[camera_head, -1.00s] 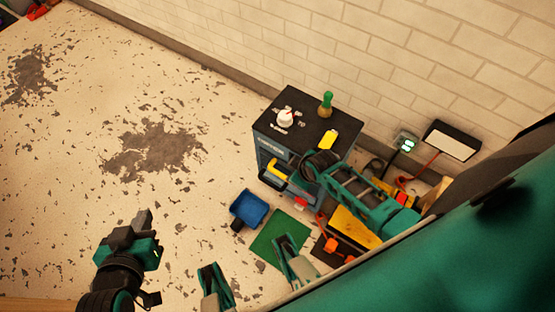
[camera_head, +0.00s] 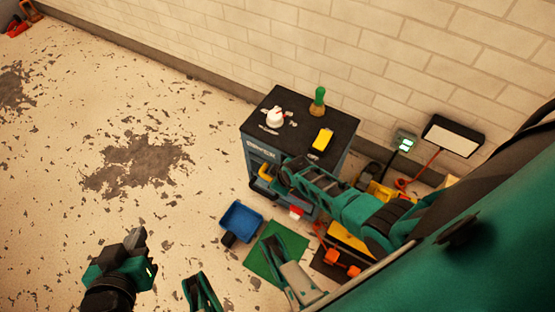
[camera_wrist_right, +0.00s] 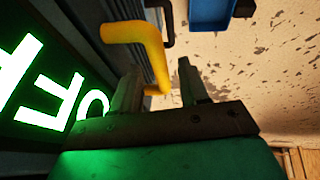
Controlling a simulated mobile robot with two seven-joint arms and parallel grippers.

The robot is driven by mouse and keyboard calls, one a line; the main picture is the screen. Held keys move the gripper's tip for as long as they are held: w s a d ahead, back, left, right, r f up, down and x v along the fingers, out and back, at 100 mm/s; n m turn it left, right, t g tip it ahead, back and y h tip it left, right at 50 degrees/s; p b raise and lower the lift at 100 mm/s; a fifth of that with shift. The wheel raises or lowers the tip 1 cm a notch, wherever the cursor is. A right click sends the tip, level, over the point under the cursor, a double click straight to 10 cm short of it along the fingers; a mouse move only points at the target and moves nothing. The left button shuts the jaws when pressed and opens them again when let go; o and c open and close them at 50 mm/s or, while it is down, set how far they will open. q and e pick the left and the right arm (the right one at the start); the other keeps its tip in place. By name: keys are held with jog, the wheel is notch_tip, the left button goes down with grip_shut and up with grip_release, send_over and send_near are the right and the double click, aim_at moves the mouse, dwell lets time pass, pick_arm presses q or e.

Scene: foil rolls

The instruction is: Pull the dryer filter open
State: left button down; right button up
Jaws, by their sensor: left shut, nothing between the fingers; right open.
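The dryer (camera_head: 258,150) is a blue-grey cabinet with a black top, standing against the wall in the head view. A yellow bent handle (camera_head: 266,172) shows on its front, partly beside my right arm; I take it for the filter's handle. In the right wrist view the yellow handle (camera_wrist_right: 140,33) is large and close ahead. My right gripper (camera_wrist_right: 157,72) is open, with the handle's lower leg showing between its fingers; contact cannot be told. In the head view the right fingers are hidden. My left gripper (camera_head: 136,240) is shut and empty over bare floor.
On the top stand a white bottle (camera_head: 274,117), a green-handled brush (camera_head: 318,101) and a yellow block (camera_head: 322,138). A blue bin (camera_head: 241,220) and green mat (camera_head: 268,262) lie in front. A glowing green sign (camera_wrist_right: 40,85) is close left of my right gripper.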

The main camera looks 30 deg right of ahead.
jog(key=shift+w, duration=0.1)
jog(key=shift+c, duration=0.2)
grip_shut()
dwell(0.5)
